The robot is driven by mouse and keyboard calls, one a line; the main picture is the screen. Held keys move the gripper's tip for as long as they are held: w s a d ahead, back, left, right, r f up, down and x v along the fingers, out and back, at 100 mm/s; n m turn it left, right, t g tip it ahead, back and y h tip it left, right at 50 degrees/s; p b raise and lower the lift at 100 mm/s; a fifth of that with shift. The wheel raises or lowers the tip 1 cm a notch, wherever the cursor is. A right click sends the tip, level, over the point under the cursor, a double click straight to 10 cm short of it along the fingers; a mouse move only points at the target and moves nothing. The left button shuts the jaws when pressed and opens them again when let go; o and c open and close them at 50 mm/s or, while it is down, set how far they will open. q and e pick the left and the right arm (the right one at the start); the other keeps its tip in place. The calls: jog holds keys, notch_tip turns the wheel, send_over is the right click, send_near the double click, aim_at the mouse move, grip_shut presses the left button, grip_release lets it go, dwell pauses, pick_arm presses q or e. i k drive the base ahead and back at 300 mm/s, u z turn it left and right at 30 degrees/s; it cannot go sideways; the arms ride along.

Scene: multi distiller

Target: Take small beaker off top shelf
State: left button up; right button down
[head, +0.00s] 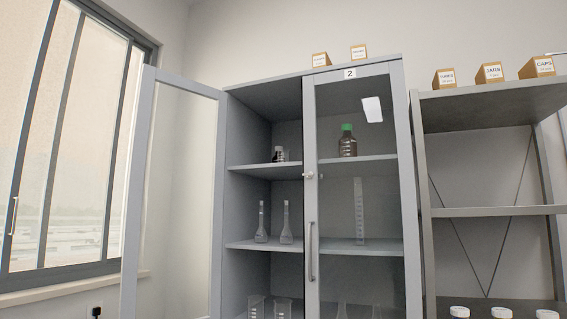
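The cabinet's left glass door (181,190) stands open, swung out to the left. The right glass door (361,200) is shut, with a vertical handle (311,250). Neither of my grippers shows in the head view.
A brown bottle with a green cap (347,146) stands behind the right door. Two flasks (274,225) and a graduated cylinder (359,212) stand on the middle shelf, with more glassware below. An open metal rack (490,104) stands at right; a window is at left.

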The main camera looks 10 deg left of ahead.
aim_at(282, 154)
jog(key=i, duration=1.25)
jog(key=u, duration=0.95)
jog(key=i, duration=0.2)
jog(key=u, duration=0.2)
